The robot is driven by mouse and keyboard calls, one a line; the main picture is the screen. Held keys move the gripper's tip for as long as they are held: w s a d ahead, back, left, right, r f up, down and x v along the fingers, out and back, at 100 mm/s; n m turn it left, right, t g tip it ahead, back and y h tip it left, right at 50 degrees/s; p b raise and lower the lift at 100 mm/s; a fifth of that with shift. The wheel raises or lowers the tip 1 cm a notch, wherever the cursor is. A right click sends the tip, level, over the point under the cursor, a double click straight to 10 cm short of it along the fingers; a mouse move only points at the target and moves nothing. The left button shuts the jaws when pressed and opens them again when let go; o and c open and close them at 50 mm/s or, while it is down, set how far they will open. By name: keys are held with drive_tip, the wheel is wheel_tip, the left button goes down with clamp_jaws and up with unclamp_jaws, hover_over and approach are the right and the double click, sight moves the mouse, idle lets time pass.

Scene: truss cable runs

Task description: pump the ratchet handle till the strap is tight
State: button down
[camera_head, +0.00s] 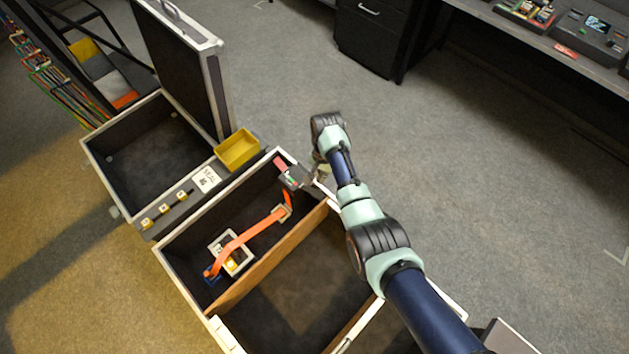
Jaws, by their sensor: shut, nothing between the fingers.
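An orange strap (246,236) runs inside the open case, bowed over a small white-framed box (216,242) on the case floor. Its lower end meets a blue piece (212,280); its upper end passes a pale fitting (285,211) near the wooden divider. A grey ratchet (293,178) with a bit of green and red sits at the case's top rim, with a short red-orange strap end beside it. My gripper (320,173) is just right of the ratchet, partly hidden by my arm. It looks shut and empty; whether it touches the handle I cannot tell.
A yellow bin (237,149) stands on the rim just left of the ratchet. A wooden divider (270,262) splits the case. A second open case (100,150) with its lid raised stands at left. Cable bundles hang far left. The floor at right is clear.

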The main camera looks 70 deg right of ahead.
drive_tip(key=shift+f, duration=0.1)
drive_tip(key=f+b, duration=0.4)
drive_tip(key=a+f+b, duration=0.1)
drive_tip(key=f+b, duration=0.1)
drive_tip(key=f, duration=0.1)
drive_tip(key=shift+w+b, duration=0.1)
drive_tip(key=shift+b, duration=0.3)
wheel_tip(320, 180, down, 4)
drive_tip(key=b, duration=0.3)
drive_tip(key=shift+f, duration=0.2)
drive_tip(key=d+r+b, duration=0.1)
drive_tip(key=d+b, duration=0.1)
drive_tip(key=d, duration=0.1)
approach(319, 192)
drive_tip(key=d+r, duration=0.2)
drive_tip(key=d, duration=0.1)
drive_tip(key=shift+d, duration=0.15)
idle(0.4)
